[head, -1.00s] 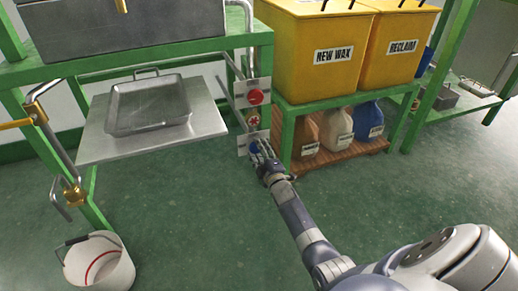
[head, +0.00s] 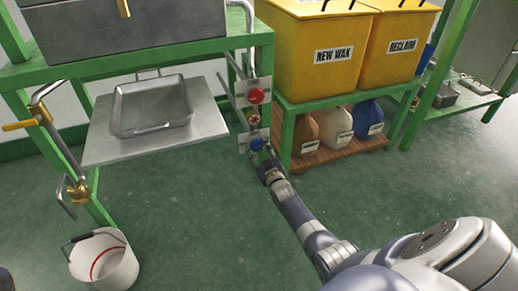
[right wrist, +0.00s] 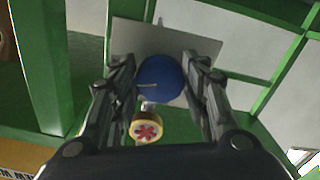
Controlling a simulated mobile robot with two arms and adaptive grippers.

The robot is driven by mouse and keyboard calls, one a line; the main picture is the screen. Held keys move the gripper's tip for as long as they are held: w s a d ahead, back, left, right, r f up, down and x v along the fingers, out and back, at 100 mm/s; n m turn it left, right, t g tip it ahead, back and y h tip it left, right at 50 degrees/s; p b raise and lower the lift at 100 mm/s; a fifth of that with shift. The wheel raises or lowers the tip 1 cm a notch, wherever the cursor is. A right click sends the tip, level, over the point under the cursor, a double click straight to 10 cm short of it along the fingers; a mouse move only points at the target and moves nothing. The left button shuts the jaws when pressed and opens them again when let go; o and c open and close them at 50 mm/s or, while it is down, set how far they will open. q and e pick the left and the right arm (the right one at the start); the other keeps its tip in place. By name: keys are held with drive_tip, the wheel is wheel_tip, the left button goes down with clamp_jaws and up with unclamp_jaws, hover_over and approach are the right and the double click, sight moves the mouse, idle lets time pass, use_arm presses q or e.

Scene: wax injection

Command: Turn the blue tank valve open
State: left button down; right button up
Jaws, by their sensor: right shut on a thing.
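The blue valve knob (head: 257,144) is the lowest of the controls on a pale plate at the right leg of the green bench. In the right wrist view the round blue knob (right wrist: 160,78), with a pale line on its face, sits between the two fingers. My right gripper (head: 262,153) is shut on the knob, with one finger (right wrist: 122,75) at each side. The gripper hides the knob's lower edge in the head view. My left gripper is not in view.
Above the knob are a small red-and-white emblem (head: 253,119) and a red knob (head: 256,96). Yellow bins (head: 312,50) stand on a green rack at the right, with jugs (head: 338,122) below. A white bucket (head: 104,262) stands at lower left. The middle floor is clear.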

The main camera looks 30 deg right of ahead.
drive_tip(key=shift+m, duration=1.6)
drive_tip(key=o, duration=1)
drive_tip(key=shift+o, duration=0.2)
drive_tip(key=shift+s+a, duration=0.1)
drive_tip(key=v, duration=1.1)
drive_tip(key=shift+s, duration=0.4)
drive_tip(key=shift+a+f, duration=0.1)
drive_tip(key=shift+a, duration=0.05)
